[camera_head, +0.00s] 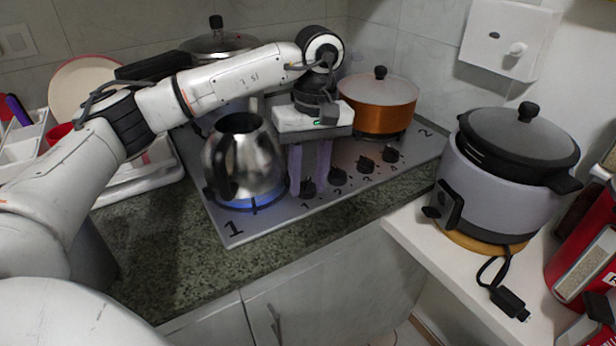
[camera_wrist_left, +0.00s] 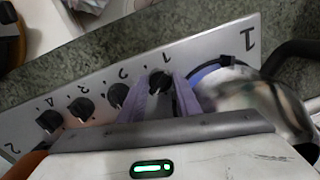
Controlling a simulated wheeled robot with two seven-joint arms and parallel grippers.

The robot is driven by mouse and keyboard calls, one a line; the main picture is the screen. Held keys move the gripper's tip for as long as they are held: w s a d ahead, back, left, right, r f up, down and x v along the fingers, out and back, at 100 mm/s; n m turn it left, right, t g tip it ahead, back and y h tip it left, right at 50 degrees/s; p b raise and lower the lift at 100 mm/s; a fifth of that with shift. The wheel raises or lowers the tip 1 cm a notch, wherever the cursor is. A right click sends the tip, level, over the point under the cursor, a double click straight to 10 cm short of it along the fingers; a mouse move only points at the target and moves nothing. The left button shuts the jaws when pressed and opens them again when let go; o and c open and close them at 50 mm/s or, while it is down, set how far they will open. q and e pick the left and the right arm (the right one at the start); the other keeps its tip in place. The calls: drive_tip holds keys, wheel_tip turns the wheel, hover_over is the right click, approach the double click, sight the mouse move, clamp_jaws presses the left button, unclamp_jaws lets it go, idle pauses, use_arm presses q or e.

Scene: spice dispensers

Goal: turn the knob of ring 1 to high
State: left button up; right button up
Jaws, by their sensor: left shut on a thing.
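The stove (camera_head: 262,222) is a grey steel hob with a row of black knobs along its front. The knob of ring 1 (camera_head: 307,188) is the leftmost in the head view; it also shows in the wrist view (camera_wrist_left: 160,82) beside a printed 1. My left gripper (camera_head: 309,178) comes down from above, its pale purple fingers (camera_wrist_left: 168,98) on either side of this knob, shut on it. The fingers hide part of the knob and I cannot tell its exact setting. A steel kettle (camera_head: 244,160) stands on ring 1, with a blue glow (camera_head: 250,204) below it.
The other knobs (camera_head: 366,164) stand to the right. An orange pot (camera_head: 380,102) and a lidded steel pot (camera_head: 218,45) stand at the back. A grey cooker (camera_head: 500,185) is on the white side counter. The granite front edge (camera_head: 180,250) is clear.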

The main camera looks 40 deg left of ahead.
idle(0.3)
use_arm(q)
drive_tip(key=o, duration=1.1)
drive_tip(key=shift+c, duration=0.2)
